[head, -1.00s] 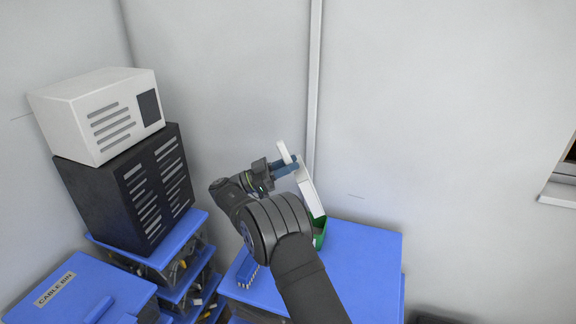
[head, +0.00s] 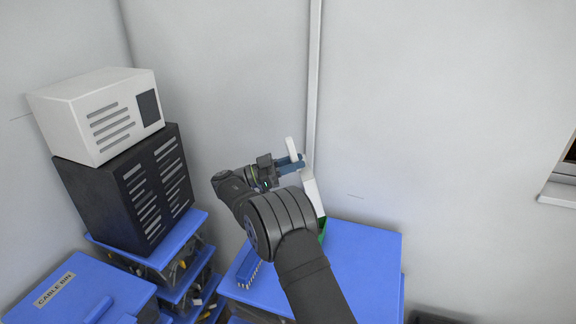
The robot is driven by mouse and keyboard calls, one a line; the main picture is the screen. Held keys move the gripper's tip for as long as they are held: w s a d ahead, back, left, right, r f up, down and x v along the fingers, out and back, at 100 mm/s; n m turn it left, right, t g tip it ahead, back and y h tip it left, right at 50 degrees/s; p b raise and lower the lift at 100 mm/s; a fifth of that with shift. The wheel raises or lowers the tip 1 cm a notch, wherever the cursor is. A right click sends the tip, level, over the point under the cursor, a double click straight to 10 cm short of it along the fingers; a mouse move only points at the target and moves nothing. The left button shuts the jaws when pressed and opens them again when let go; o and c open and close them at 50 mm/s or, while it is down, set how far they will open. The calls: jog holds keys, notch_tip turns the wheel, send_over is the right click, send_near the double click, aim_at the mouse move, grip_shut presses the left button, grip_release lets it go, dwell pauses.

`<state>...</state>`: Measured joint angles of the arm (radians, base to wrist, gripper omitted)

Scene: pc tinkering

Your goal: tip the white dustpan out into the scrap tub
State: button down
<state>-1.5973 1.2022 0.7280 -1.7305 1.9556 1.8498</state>
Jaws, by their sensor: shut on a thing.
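My gripper (head: 296,163) is shut on the white dustpan (head: 312,192), its blue fingers around the handle (head: 292,149). The dustpan is tilted steeply, handle up and pan pointing down to the right. Its lower end is at the green tub (head: 322,238) on the blue table top; I cannot tell whether it touches the rim. Only a small strip of the tub shows; my arm hides the rest. The inside of the dustpan and any scraps cannot be seen.
A blue brush (head: 249,268) lies on the blue table top (head: 365,265), left of my arm. To the left stand a black case (head: 130,190) with a white case (head: 100,115) on it, and a blue cable bin (head: 75,290). The table's right side is clear.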

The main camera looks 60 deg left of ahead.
jog(key=w+g, duration=0.2)
jog(key=w+d+r+g+y, duration=0.1)
jog(key=shift+w+d, duration=0.1)
jog(key=shift+w, duration=0.3)
jog(key=w+d+g+y, duration=0.2)
jog(key=w+g, duration=0.4)
jog(key=w, duration=0.1)
jog(key=w+d+f+g+y, duration=0.2)
jog(key=w+f+g+y, duration=0.1)
jog(key=w+f+g, duration=0.5)
jog(key=shift+d+f+g, duration=0.2)
jog(key=shift+f+g, duration=1.4)
jog(key=shift+f, duration=0.05)
